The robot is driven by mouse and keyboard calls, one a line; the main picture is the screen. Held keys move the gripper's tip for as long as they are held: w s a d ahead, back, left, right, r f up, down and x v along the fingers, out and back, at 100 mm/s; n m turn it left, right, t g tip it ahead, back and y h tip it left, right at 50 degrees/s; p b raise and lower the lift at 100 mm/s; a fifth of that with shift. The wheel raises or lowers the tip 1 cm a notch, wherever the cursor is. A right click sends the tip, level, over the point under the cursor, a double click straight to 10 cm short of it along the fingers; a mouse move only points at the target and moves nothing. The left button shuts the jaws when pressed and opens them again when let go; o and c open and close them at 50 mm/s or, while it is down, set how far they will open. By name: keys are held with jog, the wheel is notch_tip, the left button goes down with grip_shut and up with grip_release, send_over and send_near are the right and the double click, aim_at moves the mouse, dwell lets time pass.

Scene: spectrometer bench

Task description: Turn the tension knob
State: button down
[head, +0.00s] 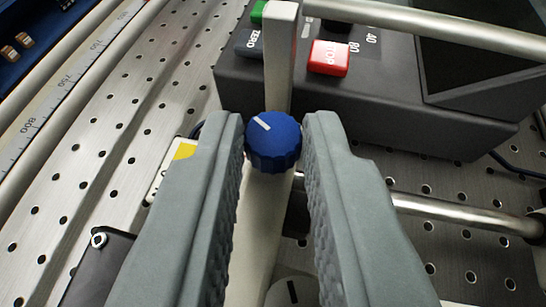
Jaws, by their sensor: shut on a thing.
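The tension knob (273,150) is blue with a ribbed side and a white pointer line on its top. The line points to the upper left. The knob sits on a pale upright bar in the middle of the head view. My gripper (275,145) has its two grey fingers on either side of the knob, their tips level with it. The fingers are shut on the knob; the left finger touches its edge, and the right contact is hard to make out. The knob's lower side and mount are partly hidden.
A dark control box (370,110) with a red STOP button (329,58) and a ZERO button (262,44) stands behind the knob. Metal rods (465,214) cross at right. A scale (62,88) runs along the left.

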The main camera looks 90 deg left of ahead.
jog(key=m+t, duration=0.2)
jog(key=s+m+t, duration=0.1)
jog(key=m+t, duration=0.1)
jog(key=shift+a+t+h, duration=0.15)
jog(key=shift+t+h, duration=0.15)
jog(key=shift+h, duration=0.1)
jog(key=shift+s+a+m+t+h, duration=0.1)
jog(key=shift+s+m+t+h, duration=0.1)
jog(key=shift+m+t+h, duration=0.95)
jog(key=shift+m+t+y, duration=0.25)
jog(key=shift+m+t, duration=0.2)
jog(key=shift+t, duration=0.1)
jog(key=c, duration=1.3)
grip_release()
jog(key=shift+r, duration=0.1)
jog(key=v, duration=1.7)
jog(key=shift+r, duration=0.1)
